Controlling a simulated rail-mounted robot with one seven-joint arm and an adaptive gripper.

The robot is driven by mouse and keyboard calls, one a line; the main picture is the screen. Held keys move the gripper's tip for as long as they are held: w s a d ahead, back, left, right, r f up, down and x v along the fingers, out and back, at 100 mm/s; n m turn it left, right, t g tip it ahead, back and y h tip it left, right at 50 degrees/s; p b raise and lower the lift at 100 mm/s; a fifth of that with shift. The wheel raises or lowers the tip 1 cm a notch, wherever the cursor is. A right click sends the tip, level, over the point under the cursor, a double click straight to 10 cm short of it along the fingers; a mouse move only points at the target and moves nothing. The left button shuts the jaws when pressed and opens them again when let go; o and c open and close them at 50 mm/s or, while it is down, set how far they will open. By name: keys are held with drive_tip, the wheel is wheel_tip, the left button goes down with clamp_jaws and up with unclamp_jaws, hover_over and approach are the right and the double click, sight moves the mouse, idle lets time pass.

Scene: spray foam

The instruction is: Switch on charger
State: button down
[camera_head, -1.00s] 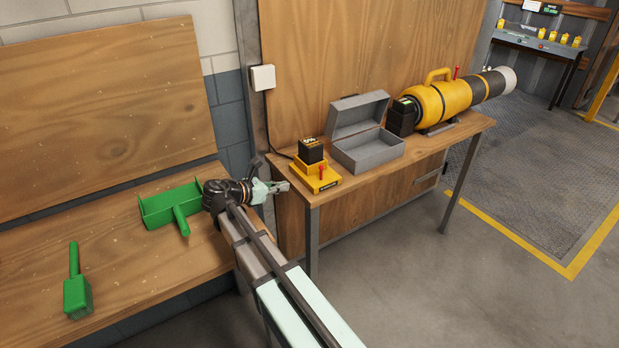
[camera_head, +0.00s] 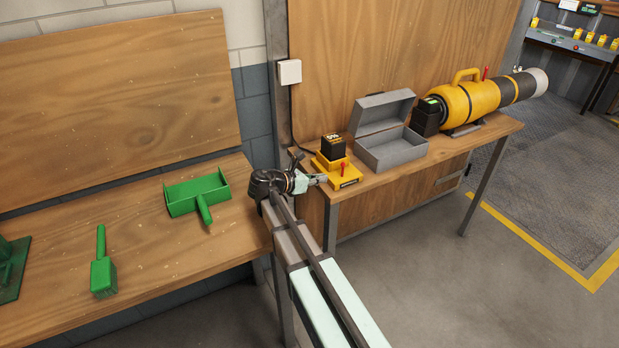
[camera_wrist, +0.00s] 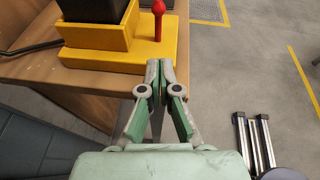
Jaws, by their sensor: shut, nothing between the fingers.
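The yellow charger (camera_head: 333,174) stands at the near left corner of the right-hand table, with a black battery (camera_head: 333,147) seated on it. A red lever (camera_head: 343,167) stands up from its front right part. In the wrist view the charger (camera_wrist: 95,40) fills the upper left and its red lever (camera_wrist: 158,20) points upward, close to upright. My gripper (camera_head: 324,180) is beside the charger's front left side. In the wrist view my gripper (camera_wrist: 166,68) is shut and empty, its fingertips close to the charger's front edge, just below the lever; I cannot tell whether they touch it.
An open grey case (camera_head: 395,150) and a yellow-black cylindrical device (camera_head: 470,100) stand right of the charger. A cable runs from the charger to a white wall box (camera_head: 289,72). Green tools, including a scoop (camera_head: 195,193), lie on the left bench.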

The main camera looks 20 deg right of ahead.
sight(343, 170)
drive_tip(key=shift+w+d+r+p, duration=0.15)
drive_tip(key=shift+w+d+p, duration=0.15)
drive_tip(key=shift+d, duration=0.7)
drive_tip(key=shift+w+d+r+p, duration=0.15)
drive_tip(key=shift+w+d+p, duration=0.15)
drive_tip(key=shift+d, duration=0.65)
drive_tip(key=shift+w+d+r+p, duration=0.15)
drive_tip(key=shift+w+d+p, duration=0.15)
drive_tip(key=shift+d, duration=0.7)
drive_tip(key=shift+a+r+p, duration=0.1)
drive_tip(key=shift+r+p, duration=0.05)
drive_tip(key=shift+p, duration=0.15)
